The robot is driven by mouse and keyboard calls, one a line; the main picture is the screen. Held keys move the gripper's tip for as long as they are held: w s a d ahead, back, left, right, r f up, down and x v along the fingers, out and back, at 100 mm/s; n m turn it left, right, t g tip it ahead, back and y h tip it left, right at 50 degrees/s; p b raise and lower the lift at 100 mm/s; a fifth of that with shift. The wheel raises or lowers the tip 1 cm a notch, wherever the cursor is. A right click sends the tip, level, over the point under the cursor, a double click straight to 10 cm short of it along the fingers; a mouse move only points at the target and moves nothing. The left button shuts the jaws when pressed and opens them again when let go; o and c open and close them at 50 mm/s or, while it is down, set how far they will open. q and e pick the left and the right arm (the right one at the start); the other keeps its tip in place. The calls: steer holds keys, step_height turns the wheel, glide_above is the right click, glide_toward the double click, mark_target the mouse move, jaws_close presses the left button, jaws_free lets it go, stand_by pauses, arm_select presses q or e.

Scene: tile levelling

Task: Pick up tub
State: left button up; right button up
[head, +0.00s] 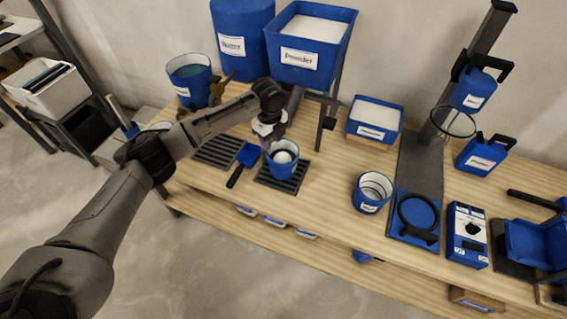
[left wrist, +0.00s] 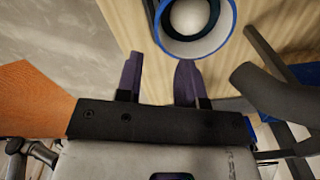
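A blue tub (head: 282,170) with white powder in it stands upright on a dark slatted mat (head: 264,178) at the middle of the bench. My left gripper (head: 268,134) is just above and behind the tub in the head view, pointing down. In the left wrist view the tub's rim (left wrist: 233,22) and white contents are at the top, beyond the fingertips. The two fingers of the left gripper (left wrist: 159,66) are apart with nothing between them. I cannot tell whether they touch the tub. My right gripper is not in view.
A blue powder hopper (head: 301,76) stands on legs behind the tub. A blue scoop (head: 247,156) lies left of it. Another blue tub (head: 366,207), a blue tray of powder (head: 376,137) and a scale-like blue plate (head: 415,217) stand to the right. Bare wood separates them.

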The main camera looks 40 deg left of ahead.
arm_select(q)
steer(key=b, duration=0.3)
glide_above(272, 166)
steer(key=f, duration=0.8)
steer(key=shift+d, duration=0.2)
step_height(272, 166, down, 4)
steer(key=shift+f+b, duration=0.15)
steer(key=shift+b, duration=1)
steer(key=shift+f, duration=0.45)
steer(key=shift+r, duration=0.1)
jaws_close()
steer(key=shift+a+f, duration=0.15)
steer(key=shift+f, duration=0.1)
steer(key=shift+r, duration=0.1)
